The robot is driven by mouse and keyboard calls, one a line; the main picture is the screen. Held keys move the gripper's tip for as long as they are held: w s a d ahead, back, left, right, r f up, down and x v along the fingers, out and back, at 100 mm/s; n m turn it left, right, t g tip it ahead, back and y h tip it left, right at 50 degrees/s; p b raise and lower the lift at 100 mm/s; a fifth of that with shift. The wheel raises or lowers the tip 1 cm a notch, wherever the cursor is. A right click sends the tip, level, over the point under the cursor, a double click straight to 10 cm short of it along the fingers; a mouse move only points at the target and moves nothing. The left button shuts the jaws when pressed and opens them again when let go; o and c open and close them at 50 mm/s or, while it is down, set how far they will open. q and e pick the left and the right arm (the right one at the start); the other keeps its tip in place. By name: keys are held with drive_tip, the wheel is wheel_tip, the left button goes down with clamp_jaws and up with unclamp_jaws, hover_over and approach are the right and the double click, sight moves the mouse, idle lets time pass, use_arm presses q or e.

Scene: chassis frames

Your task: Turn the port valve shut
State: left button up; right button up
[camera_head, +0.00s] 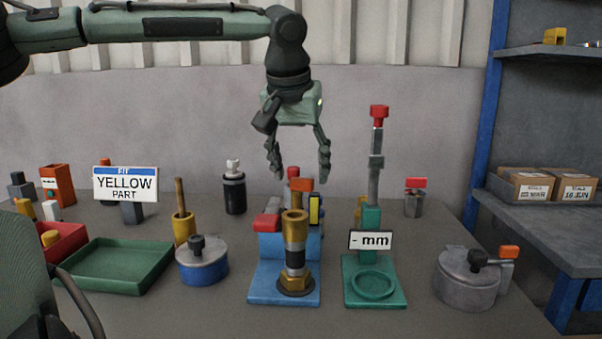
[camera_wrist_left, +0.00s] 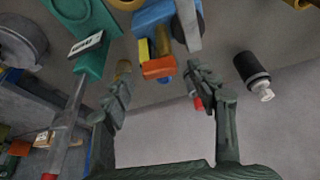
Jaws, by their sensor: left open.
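My left gripper (camera_head: 298,165) hangs fingers-down above the middle of the bench, open and empty. An orange handle (camera_head: 302,185) shows just below its fingertips in the head view, behind a brass and black upright fitting (camera_head: 294,236). In the left wrist view the orange handle (camera_wrist_left: 158,67) appears between the open fingertips (camera_wrist_left: 160,78), apart from them as far as I can see. No label marks which handle is the port valve, so I cannot tell. My right gripper is not in view.
A blue stand (camera_head: 264,284) carries the brass fitting. A tall green gauge stand (camera_head: 373,284) with a red top is close right of the gripper. A black bottle (camera_head: 234,194), a blue pot (camera_head: 202,268) and a green tray (camera_head: 118,268) are to the left. A grey pot (camera_head: 466,285) is right.

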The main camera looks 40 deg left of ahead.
use_arm(q)
drive_tip(key=shift+w+a+f, duration=0.15)
drive_tip(key=shift+w+f, duration=0.1)
drive_tip(key=shift+f, duration=0.35)
drive_tip(key=c, duration=1.2)
drive_tip(key=shift+o, duration=0.2)
